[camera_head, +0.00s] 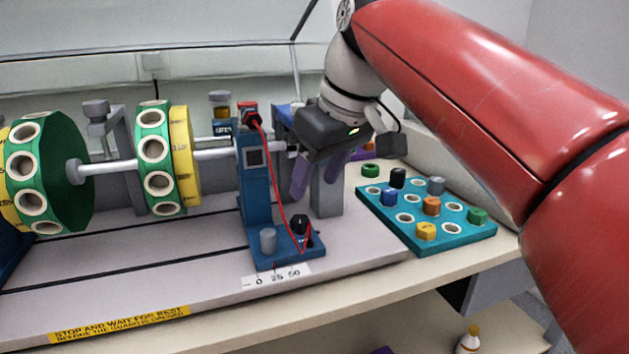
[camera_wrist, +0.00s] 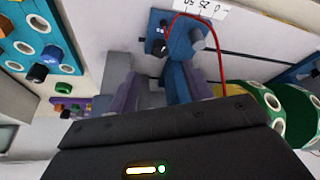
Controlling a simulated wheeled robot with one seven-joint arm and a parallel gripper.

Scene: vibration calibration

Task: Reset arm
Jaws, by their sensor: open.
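My gripper (camera_head: 318,180) hangs in the middle of the head view with its purple fingers pointing down, behind and to the right of a blue stand (camera_head: 254,190). The fingers are apart and nothing shows between them. In the wrist view the two purple fingers of my gripper (camera_wrist: 160,95) are spread, with the blue stand (camera_wrist: 183,50) beyond them. The stand carries a small dark display, a red cable (camera_head: 272,190), a black knob (camera_head: 300,226) and a grey knob (camera_head: 268,241). My red arm crosses the right side of the head view.
A shaft (camera_head: 120,166) with green and yellow holed discs (camera_head: 155,160) runs left of the stand. A teal tray (camera_head: 400,222) with several coloured pegs lies to the right. A grey post (camera_head: 328,190) stands close to my fingers. The grey bed (camera_head: 150,260) in front is mostly clear.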

